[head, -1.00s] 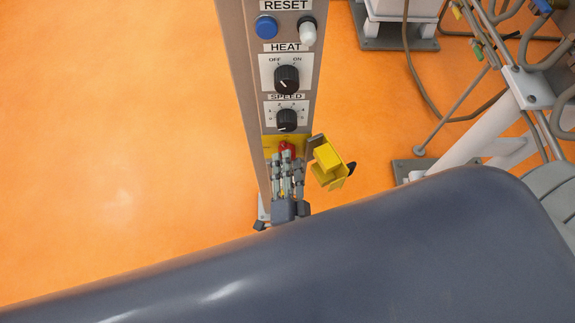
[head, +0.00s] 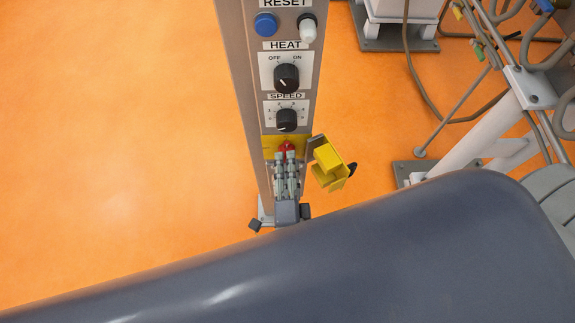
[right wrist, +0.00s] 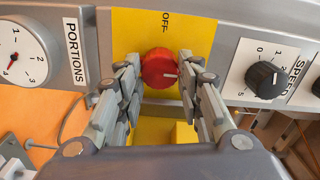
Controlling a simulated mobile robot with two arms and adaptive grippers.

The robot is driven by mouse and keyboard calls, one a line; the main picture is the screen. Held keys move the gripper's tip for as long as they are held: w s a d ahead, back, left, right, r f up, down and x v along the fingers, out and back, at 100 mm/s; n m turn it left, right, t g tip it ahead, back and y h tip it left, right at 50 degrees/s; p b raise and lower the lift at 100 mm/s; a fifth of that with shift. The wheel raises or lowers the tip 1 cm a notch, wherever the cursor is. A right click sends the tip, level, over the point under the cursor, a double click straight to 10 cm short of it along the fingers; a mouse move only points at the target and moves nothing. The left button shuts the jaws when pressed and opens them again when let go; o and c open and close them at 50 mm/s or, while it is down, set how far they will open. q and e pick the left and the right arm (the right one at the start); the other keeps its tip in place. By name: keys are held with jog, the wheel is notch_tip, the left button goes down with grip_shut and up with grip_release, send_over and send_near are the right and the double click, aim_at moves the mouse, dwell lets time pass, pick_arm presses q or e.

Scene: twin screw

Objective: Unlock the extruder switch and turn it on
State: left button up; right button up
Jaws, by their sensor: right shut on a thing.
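The red switch knob (right wrist: 158,68) sits on a yellow plate (right wrist: 199,36) marked OFF in the right wrist view. Its pale pointer line points to the right there. In the head view only a bit of the red knob (head: 287,145) shows past my fingers. The yellow switch cover (head: 329,164) stands swung open to the right of the switch. My right gripper (head: 286,155) is shut on the red knob, one finger on each side, as the right wrist view (right wrist: 158,75) also shows. My left gripper is not in view.
Above the switch on the panel are the SPEED knob (head: 287,119), the HEAT knob (head: 286,77), a blue button (head: 265,24) and a white switch (head: 308,28). A PORTIONS dial (right wrist: 22,52) is beside the yellow plate. Pipes and frames (head: 490,120) stand at the right.

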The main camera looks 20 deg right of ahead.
jog(key=shift+r, duration=0.1)
jog(key=o, duration=1.1)
jog(key=shift+w, duration=0.15)
jog(key=shift+c, duration=0.2)
jog(key=v, duration=0.7)
jog(key=shift+s, duration=0.3)
jog(key=shift+a, duration=0.15)
